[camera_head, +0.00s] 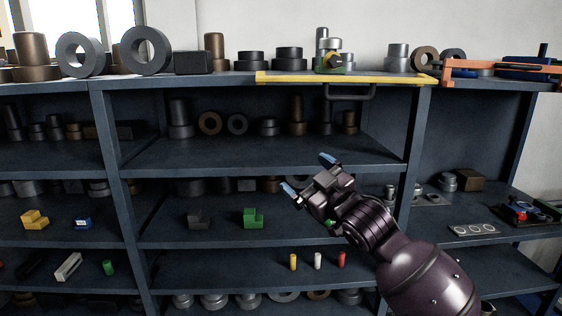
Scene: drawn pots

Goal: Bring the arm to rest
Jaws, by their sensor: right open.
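My right gripper (308,174) is in the head view, in front of the shelf unit and right of the middle. Its two blue-tipped fingers are spread apart, with nothing between them. The dark arm behind it comes in from the lower right. The gripper points up and to the left, and hides part of the shelves behind it. My left gripper is not in view.
A dark blue shelf unit (130,240) fills the view. A green block (253,218) sits on a middle shelf, with small yellow (293,262), white and red cylinders below. A yellow frame (300,78) edges the top. Metal rings and cylinders crowd the top and upper shelves.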

